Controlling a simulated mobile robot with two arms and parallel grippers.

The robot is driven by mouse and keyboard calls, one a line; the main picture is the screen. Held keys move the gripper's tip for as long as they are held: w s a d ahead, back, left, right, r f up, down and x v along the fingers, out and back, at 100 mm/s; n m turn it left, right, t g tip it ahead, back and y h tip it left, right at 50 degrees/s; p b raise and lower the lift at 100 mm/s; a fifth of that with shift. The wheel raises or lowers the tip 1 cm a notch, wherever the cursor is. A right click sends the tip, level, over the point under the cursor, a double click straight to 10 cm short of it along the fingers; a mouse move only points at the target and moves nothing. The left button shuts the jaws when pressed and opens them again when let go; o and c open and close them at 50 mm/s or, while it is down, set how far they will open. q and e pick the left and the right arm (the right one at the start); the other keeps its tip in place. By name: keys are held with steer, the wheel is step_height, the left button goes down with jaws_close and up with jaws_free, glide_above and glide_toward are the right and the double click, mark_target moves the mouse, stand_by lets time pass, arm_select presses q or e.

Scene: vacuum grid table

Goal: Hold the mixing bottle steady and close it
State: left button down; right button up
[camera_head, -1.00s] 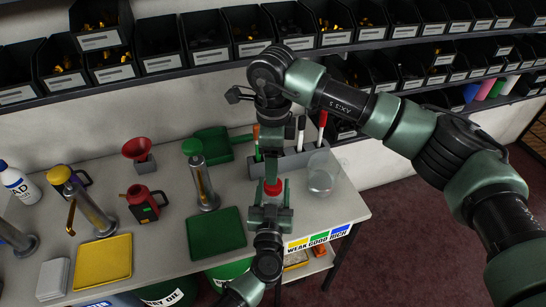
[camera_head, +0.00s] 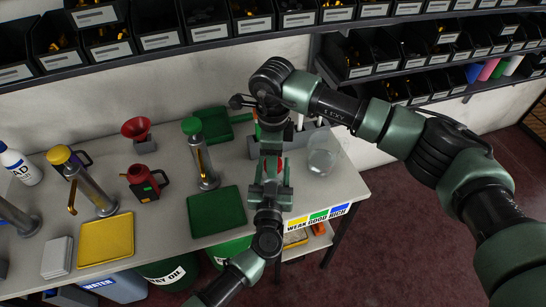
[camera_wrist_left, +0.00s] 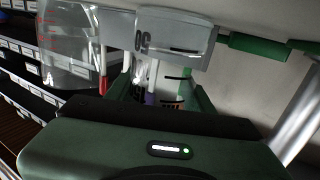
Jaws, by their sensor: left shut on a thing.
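My left gripper (camera_head: 271,180) is at the right end of the table, shut on the mixing bottle. In the left wrist view a pale, upright part of the bottle (camera_wrist_left: 178,82) with black scale marks shows just beyond my gripper. In the head view most of the bottle is hidden by my grippers. A sliver of red (camera_head: 281,163) shows at its top, between the two grippers. My right gripper (camera_head: 271,150) points down from above, directly over the bottle top. Its fingertips overlap the left gripper in the picture, so their opening and any contact are unclear.
A clear beaker (camera_head: 323,155) stands just right of the grippers, close to the marker holder. A green tray (camera_head: 216,211) lies to the left, near a green-topped dispenser (camera_head: 199,155). A red can (camera_head: 143,183) and yellow tray (camera_head: 105,241) are farther left. Bin shelves line the wall.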

jaws_close()
steer(key=m, duration=0.5)
steer(key=o, duration=1)
jaws_free()
steer(key=shift+o, duration=0.2)
step_height(320, 180, up, 12)
